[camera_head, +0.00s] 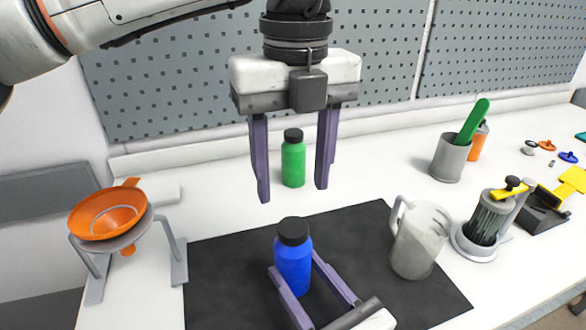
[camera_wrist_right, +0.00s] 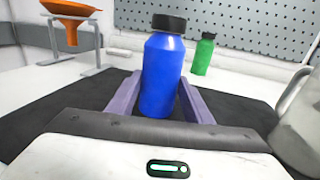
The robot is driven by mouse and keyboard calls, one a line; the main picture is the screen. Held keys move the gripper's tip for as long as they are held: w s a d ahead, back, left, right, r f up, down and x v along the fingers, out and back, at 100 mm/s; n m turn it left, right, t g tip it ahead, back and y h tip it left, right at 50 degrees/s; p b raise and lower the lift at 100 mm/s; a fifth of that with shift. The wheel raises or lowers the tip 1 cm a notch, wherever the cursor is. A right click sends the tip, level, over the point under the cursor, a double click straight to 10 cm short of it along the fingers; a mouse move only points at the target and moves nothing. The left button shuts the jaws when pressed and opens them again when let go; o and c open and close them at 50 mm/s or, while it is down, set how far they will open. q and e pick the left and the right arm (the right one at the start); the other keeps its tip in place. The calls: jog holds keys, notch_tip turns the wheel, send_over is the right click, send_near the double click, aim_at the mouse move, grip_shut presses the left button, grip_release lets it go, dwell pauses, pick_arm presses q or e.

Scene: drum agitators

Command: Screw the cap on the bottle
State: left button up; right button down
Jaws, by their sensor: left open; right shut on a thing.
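A blue bottle (camera_head: 293,268) stands upright on the black mat in the head view, with a black cap (camera_head: 293,231) on its top. The bottle (camera_wrist_right: 161,78) and its cap (camera_wrist_right: 169,23) also show in the right wrist view. My right gripper (camera_head: 294,264) is shut on the blue bottle, with one finger on each side of it. My left gripper (camera_head: 293,192) hangs above and behind the bottle, fingers pointing down. It is open, with nothing between its fingers; a green bottle shows through the gap, farther back.
The green bottle (camera_head: 293,163) with a black cap stands behind the black mat (camera_head: 225,270). A clear pitcher (camera_head: 418,243) stands at right on the mat. An orange funnel (camera_head: 106,213) sits in a stand at left. A grey cup (camera_head: 450,158) and a grey device (camera_head: 487,222) are farther right.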

aim_at(293, 226)
pick_arm(q)
jog(key=n, duration=0.4)
jog(key=shift+r, duration=0.1)
jog(key=shift+f, duration=4)
